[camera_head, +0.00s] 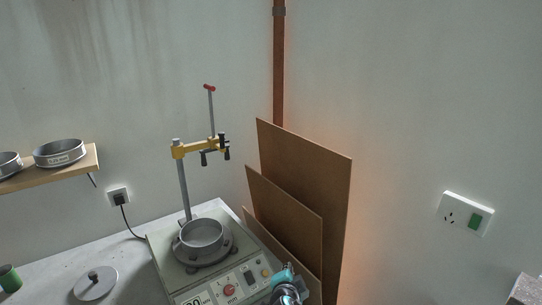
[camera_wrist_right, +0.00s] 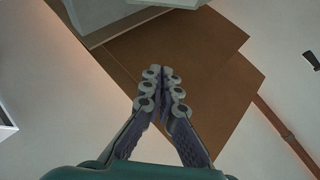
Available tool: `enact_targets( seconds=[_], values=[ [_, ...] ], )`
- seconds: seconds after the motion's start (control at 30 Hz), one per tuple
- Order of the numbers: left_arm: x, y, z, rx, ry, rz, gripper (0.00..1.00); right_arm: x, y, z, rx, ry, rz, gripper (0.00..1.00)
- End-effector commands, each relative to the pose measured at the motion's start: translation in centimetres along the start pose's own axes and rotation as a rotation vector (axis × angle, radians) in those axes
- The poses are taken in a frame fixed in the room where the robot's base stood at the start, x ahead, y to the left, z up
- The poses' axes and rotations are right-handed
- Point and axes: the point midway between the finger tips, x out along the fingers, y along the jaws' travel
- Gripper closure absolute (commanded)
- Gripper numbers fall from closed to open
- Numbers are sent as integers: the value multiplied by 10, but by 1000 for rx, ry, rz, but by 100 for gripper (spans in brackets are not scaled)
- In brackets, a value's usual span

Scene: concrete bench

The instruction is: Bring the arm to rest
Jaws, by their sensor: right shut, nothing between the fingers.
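My right gripper (camera_wrist_right: 160,84) is shut and empty in the right wrist view, its fingertips together in front of brown boards. In the head view a small teal and grey part of my right gripper (camera_head: 287,290) shows at the bottom edge, in front of the machine's control panel. Whether it touches anything there I cannot tell. My left gripper is not in view.
A sieve shaker (camera_head: 160,258) with a pan (camera_head: 202,236) and a yellow clamp (camera_head: 195,148) stands on the concrete bench (camera_head: 50,272). A round lid (camera_head: 95,284) lies left of it. Brown boards (camera_head: 310,180) lean at the wall. A shelf (camera_head: 60,168) holds sieves.

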Motion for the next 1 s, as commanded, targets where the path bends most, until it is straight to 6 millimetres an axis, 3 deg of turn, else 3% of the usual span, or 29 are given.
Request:
enact_targets(
  seconds=[0.1, 0.2, 0.37, 0.5, 0.63, 0.8, 1.0],
  values=[
    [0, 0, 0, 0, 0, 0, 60, -33, 25, -45, -184, -18, 103, 100],
    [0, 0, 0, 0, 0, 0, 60, -63, 50, -71, -356, -69, 180, 100],
    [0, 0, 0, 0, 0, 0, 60, -118, 93, -96, -627, -197, 255, 100],
    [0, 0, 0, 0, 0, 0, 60, -162, 127, -99, -842, -326, 259, 100],
    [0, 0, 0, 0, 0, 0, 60, -191, 149, -94, -990, -420, 229, 100],
    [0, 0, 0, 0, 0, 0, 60, -209, 161, -88, -1088, -478, 193, 100],
    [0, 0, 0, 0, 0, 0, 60, -210, 162, -86, -1106, -486, 186, 100]
  ],
)
